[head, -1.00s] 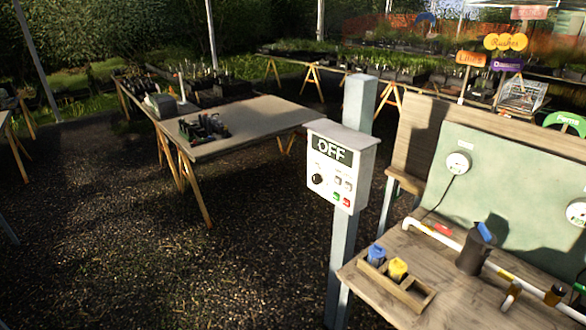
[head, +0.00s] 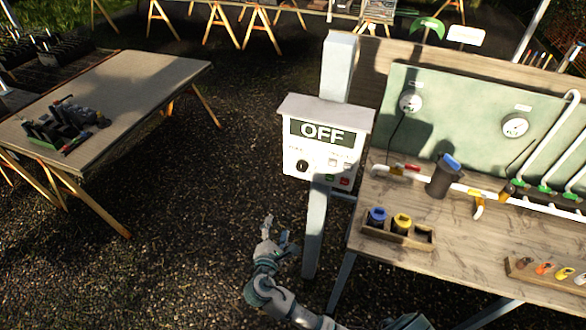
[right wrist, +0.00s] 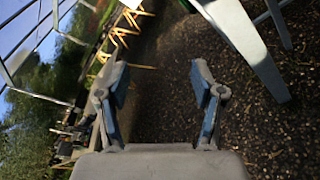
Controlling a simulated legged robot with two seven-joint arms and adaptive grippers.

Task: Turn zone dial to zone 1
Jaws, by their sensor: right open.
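The zone dial (head: 302,166) is a small black round knob on the left of a white control box (head: 296,145). The box hangs on a grey post and its display reads OFF. Small white, green and red buttons sit right of the dial. My right gripper (head: 276,226) is below and to the left of the box, apart from it, over the gravel. In the right wrist view its two fingers (right wrist: 162,82) are spread with nothing between them. The dial does not show in the right wrist view. My left gripper is not in view.
The grey post (head: 317,240) stands just right of my right gripper. A wooden bench (head: 420,270) with pipes, gauges and blue and yellow caps is at the right. A table (head: 150,85) with small dark items is at the left. Gravel between is clear.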

